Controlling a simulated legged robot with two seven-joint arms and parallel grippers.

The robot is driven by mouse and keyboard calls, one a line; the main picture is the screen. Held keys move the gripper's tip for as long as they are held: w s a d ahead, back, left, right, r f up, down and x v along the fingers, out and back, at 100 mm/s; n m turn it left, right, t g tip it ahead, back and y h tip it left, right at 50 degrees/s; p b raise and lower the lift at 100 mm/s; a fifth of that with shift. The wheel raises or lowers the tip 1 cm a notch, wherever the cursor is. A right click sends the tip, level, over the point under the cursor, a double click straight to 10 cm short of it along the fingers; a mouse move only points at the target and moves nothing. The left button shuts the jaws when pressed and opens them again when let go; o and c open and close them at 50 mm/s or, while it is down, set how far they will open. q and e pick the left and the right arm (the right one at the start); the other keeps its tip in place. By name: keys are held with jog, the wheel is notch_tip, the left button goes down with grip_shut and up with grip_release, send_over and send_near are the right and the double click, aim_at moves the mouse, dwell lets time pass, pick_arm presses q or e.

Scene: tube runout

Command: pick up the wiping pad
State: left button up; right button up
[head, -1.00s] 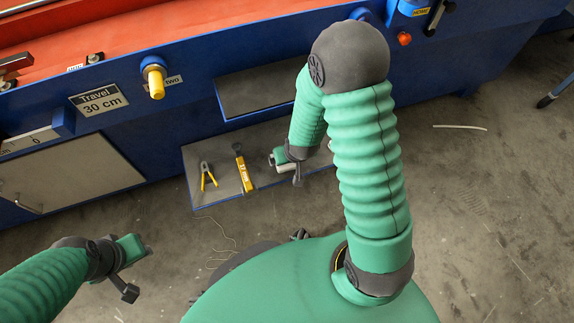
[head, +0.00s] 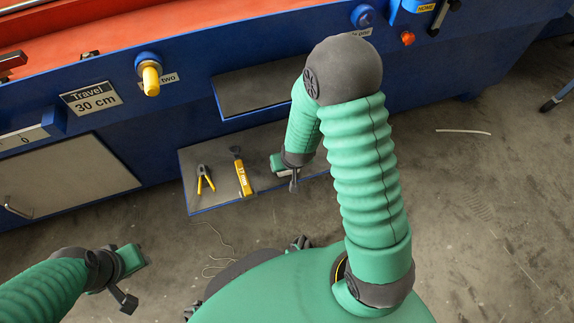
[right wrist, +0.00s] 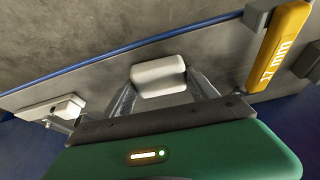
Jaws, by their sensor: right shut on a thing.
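The wiping pad appears to be the white, rounded block (right wrist: 158,76) in the right wrist view. It sits between the two fingers of my right gripper (right wrist: 160,90), which is shut on it. In the head view the right gripper (head: 283,170) is over the right part of a low grey shelf, and the pad is mostly hidden there. I cannot tell whether the pad touches the shelf. My left gripper (head: 133,260) is at the lower left over the floor, away from the shelf; its fingers are not clear.
The grey shelf (head: 222,150) has a blue edge and also holds yellow-handled pliers (head: 205,180) and a yellow 17 mm tool (head: 243,178). A white item (right wrist: 48,112) lies left of the pad in the wrist view. The blue machine (head: 150,125) stands behind; a thin wire lies on the floor.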

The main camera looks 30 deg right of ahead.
jog(key=shift+r+p, duration=0.4)
jog(key=shift+r, duration=0.05)
notch_tip(320, 180, up, 3)
jog(key=p, duration=0.3)
jog(key=shift+r, duration=0.15)
jog(key=s+a+p, duration=0.3)
jog(key=s+p, duration=0.4)
jog(key=s+a+p, duration=0.3)
jog(key=s+p, duration=0.4)
jog(key=s, duration=0.1)
jog(key=shift+r, duration=0.4)
